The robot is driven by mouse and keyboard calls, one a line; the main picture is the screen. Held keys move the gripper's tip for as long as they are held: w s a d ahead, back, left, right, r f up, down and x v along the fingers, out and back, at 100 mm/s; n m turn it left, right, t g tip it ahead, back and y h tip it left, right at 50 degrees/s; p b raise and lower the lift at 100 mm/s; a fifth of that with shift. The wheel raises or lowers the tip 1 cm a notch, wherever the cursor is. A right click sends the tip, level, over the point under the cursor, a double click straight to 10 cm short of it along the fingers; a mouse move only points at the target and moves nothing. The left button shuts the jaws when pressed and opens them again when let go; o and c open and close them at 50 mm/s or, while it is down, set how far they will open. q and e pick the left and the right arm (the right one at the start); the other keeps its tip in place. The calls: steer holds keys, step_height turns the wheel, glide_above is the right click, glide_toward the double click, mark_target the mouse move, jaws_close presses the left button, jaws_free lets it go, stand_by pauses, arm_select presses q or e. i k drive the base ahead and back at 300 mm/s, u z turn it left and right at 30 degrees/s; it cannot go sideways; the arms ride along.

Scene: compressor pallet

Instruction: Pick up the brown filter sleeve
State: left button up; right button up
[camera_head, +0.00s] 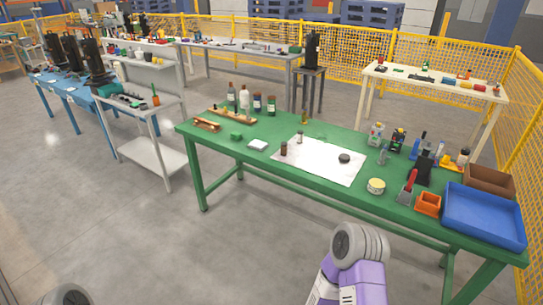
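A small brown upright cylinder (283,148), which looks like the brown filter sleeve, stands at the left part of a white sheet (322,168) on the green table (248,158). It is too small to show detail. A small jar or vial (299,136) stands just behind it to the right. A dark round piece (344,158) lies on the right part of the sheet. Neither of my grippers is in view. Only a purple and grey link of my arm shows at the bottom centre, and a bit of grey link at the bottom left, both apart from the cylinder.
Bottles (244,98) stand at the table's back left. A yellow-topped tin (376,186), an orange bin (428,204), a blue tray (484,216) and a brown box (489,181) crowd the right end. The floor (230,250) before the table's left half is clear.

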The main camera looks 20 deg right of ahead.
mark_target(284, 145)
steer(key=z, duration=0.7)
steer(key=i, duration=0.65)
steer(key=z, duration=0.6)
steer(key=i, duration=0.75)
steer(key=u, duration=0.4)
